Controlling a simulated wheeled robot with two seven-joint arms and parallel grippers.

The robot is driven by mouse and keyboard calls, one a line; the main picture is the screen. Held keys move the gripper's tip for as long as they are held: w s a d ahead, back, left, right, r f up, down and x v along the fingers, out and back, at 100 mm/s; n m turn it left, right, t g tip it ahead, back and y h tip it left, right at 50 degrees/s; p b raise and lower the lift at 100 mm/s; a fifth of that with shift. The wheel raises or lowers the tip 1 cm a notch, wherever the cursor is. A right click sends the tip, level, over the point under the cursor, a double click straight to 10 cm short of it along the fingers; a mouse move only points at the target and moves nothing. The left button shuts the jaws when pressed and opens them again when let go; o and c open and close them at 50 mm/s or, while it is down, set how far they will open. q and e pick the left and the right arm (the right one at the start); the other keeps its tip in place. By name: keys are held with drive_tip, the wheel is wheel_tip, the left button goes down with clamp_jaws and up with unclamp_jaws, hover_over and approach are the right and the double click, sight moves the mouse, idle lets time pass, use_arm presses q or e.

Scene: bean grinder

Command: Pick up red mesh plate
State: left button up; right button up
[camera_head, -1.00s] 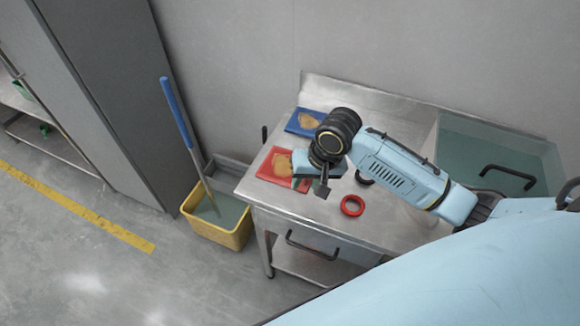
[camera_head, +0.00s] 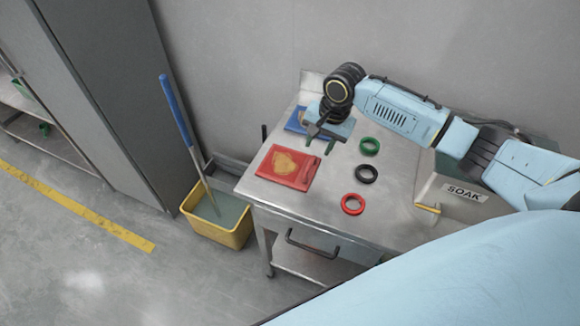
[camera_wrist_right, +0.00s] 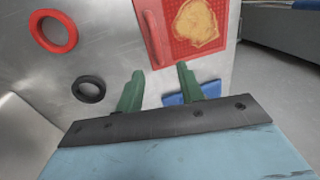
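The red mesh plate (camera_head: 300,182) lies flat at the left of the steel table, with a tan patch on it and a raised handle along its right side. It also shows at the top of the right wrist view (camera_wrist_right: 185,51). My right gripper (camera_head: 320,137) is above the table just behind the plate, near the blue plate (camera_head: 295,121). Its two green fingers (camera_wrist_right: 159,82) are apart with nothing between them. The blue plate is partly hidden by the gripper. My left gripper is not in view.
Green (camera_head: 369,146), black (camera_head: 366,174) and red (camera_head: 352,204) rings lie in a row right of the plate. A bin marked SOAK (camera_head: 463,192) is at the table's right. A yellow mop bucket (camera_head: 222,232) stands on the floor left of the table.

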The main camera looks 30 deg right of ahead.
sight(314, 157)
drive_tip(key=f, duration=0.5)
drive_tip(key=shift+w+a+f, duration=0.1)
drive_tip(key=shift+w+a, duration=0.2)
drive_tip(key=shift+a, duration=0.05)
clamp_jaws()
